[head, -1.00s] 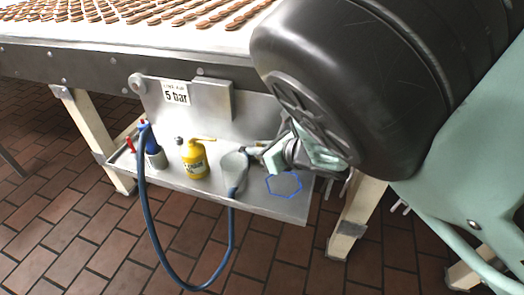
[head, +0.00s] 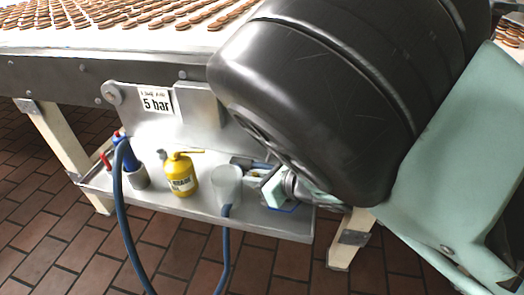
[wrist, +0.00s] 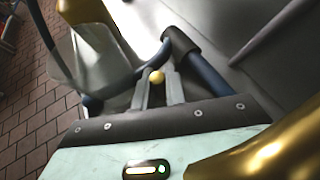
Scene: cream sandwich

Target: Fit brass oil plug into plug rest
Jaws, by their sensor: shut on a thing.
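My gripper (head: 266,187) is low over the right part of the metal shelf, just right of a translucent grey cup (head: 227,185). In the wrist view its two narrow fingers (wrist: 158,88) are closed on a small round yellow-brass piece, which I take to be the brass oil plug (wrist: 156,77). Only the plug's rounded end shows; the rest is hidden by the fingers. The plug is not visible in the head view. I cannot identify the plug rest for certain. A blue outline (head: 285,208) on the shelf is partly hidden under my gripper.
A yellow oil can (head: 181,178) and a blue-topped bottle in a grey holder (head: 138,176) stand left of the cup. A blue hose (head: 119,200) loops before the shelf (head: 265,227). A large gold surface (wrist: 265,145) fills the wrist view's lower right; I cannot identify it.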

